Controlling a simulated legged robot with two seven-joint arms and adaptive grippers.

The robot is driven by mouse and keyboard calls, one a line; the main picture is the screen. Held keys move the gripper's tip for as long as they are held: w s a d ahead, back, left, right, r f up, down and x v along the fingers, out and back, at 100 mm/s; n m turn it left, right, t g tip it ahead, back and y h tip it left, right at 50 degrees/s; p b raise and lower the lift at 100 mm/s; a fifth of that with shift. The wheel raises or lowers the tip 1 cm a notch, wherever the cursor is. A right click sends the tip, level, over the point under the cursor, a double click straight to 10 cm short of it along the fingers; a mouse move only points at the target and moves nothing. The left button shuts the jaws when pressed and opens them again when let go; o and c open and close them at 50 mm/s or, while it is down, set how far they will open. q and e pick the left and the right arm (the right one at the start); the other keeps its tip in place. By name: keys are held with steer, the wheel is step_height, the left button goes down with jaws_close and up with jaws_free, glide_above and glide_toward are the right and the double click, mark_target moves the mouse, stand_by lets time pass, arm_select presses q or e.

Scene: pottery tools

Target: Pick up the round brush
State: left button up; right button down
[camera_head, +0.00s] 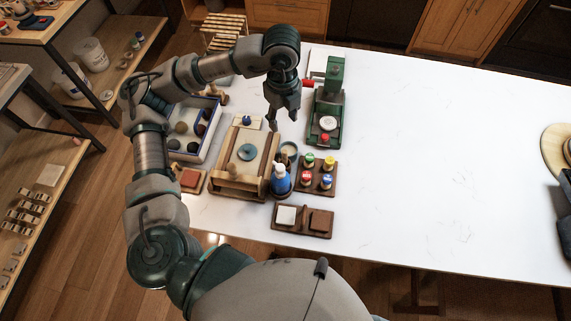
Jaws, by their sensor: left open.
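My left gripper (281,119) hangs with its fingers pointing down over the white table, between the wooden frame tray and the green press. Its fingers are apart and nothing shows between them. I cannot pick out the round brush for sure at this size. A small round cup (289,148) stands just below the fingers in the picture, but its contents are too small to tell. My right gripper does not show clearly; only a dark shape is cut off at the right edge.
A wooden frame tray (224,178), a blue bottle (281,182), a rack of small colored jars (327,188), a green press (335,80) and a wooden two-block holder (302,232) crowd the left half.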

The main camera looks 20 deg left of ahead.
arm_select(q)
step_height(320, 180, down, 3)
steer(key=b, duration=0.1)
glide_above(284, 157)
steer(key=w, duration=0.1)
step_height(284, 157, down, 7)
steer(key=shift+d+f+p, duration=0.15)
steer(key=shift+p, duration=0.2)
steer(key=f, duration=0.3)
steer(key=shift+a+f, duration=0.25)
steer(key=shift+f, duration=0.15)
steer(key=shift+a+f, duration=0.2)
steer(key=shift+f, duration=0.05)
step_height(284, 157, down, 5)
steer(key=shift+r+p, duration=0.2)
steer(key=shift+p, duration=0.5)
steer(key=shift+d+f, duration=0.2)
steer(key=shift+d, duration=0.2)
steer(key=shift+c, duration=1.2)
steer(key=shift+a, duration=0.15)
jaws_close()
steer(key=shift+a, duration=0.2)
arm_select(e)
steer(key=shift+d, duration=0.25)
